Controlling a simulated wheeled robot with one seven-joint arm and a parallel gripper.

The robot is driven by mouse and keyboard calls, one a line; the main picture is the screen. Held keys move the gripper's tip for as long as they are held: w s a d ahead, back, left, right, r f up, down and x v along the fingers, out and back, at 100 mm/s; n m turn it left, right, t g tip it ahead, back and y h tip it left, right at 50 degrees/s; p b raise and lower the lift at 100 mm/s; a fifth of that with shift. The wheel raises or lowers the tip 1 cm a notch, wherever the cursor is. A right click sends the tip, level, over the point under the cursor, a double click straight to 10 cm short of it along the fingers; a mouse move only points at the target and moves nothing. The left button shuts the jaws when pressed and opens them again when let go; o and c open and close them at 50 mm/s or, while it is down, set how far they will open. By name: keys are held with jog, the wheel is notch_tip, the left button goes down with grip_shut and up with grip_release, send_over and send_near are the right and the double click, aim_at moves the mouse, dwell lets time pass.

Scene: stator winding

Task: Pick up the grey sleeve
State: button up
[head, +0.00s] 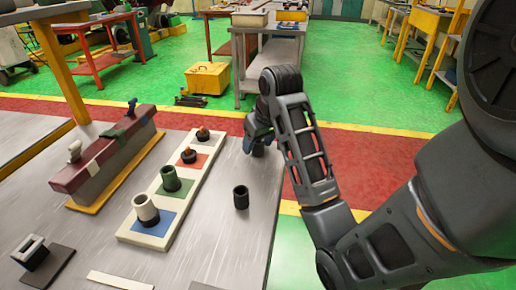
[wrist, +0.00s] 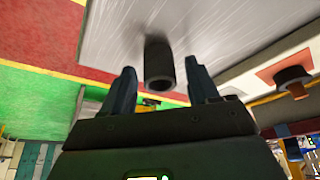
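The grey sleeve (head: 241,197) is a short, dark hollow cylinder. It stands upright by itself on the metal table, near the table's right edge. My gripper (head: 256,140) is above the table, farther back than the sleeve in the head view. In the wrist view my gripper (wrist: 160,70) is open, with its two dark fingers spread apart. The sleeve (wrist: 159,66) shows between the fingertips in that view, with clear gaps on both sides and nothing held.
A white board (head: 150,238) left of the sleeve has coloured squares. A white sleeve (head: 146,209), a green sleeve (head: 171,179) and dark pieces stand on it. A red-topped block (head: 105,160) lies farther left. The table (head: 225,235) around the grey sleeve is clear.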

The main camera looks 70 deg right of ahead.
jog(key=c, duration=1)
jog(key=shift+r, duration=0.1)
